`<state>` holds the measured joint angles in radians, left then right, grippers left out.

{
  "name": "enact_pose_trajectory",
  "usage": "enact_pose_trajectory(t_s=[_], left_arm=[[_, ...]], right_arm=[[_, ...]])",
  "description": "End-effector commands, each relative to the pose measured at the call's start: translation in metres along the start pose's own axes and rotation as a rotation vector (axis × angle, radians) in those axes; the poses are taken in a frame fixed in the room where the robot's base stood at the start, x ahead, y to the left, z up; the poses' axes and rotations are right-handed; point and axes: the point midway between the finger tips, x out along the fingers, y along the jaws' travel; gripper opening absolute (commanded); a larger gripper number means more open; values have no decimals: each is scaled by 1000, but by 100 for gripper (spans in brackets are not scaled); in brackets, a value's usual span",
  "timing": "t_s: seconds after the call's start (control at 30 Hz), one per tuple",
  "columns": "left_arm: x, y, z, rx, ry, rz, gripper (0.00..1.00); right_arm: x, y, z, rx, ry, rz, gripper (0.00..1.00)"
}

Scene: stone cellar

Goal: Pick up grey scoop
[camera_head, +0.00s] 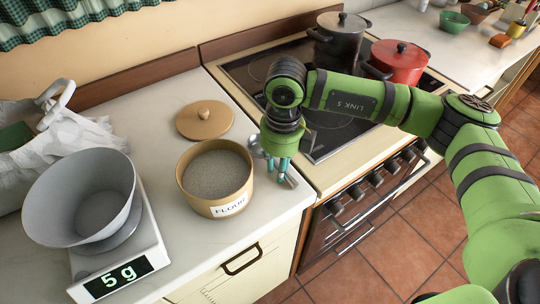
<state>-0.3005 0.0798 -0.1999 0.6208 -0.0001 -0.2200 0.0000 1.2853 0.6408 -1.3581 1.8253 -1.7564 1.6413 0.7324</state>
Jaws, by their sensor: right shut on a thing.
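My right gripper (277,164) points down over the counter, just right of the flour canister. It is shut on the grey scoop (256,150), a small metallic piece that shows beside the fingers, close to the canister's rim. The fingers and green gripper body hide much of the scoop. I cannot tell if it touches the counter. The tan canister (217,208), labelled "FLOUR", is open and holds a greyish powder (214,176). My left gripper is not in view.
A white scale (142,247) reading "5 g" carries an empty-looking grey bowl (42,200). The canister's wooden lid (204,120) lies behind. A stove with a black pot (338,42) and red pot (401,62) stands right. A crumpled white bag (75,140) lies left.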

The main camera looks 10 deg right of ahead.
Motion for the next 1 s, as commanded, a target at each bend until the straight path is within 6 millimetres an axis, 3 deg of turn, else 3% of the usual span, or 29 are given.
enact_pose_trajectory(t_s=[0.27, 0.43, 0.8, 1.0], left_arm=[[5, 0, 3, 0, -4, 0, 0], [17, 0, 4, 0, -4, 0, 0], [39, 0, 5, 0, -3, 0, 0], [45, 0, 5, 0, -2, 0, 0]], right_arm=[[-11, 1, 1, -1, -3, 0, 0], [-38, 2, 1, -2, -8, -1, 0], [-88, -55, -58, 5, -4, -1, 0], [-106, -72, -77, 2, -1, 0, 0]])
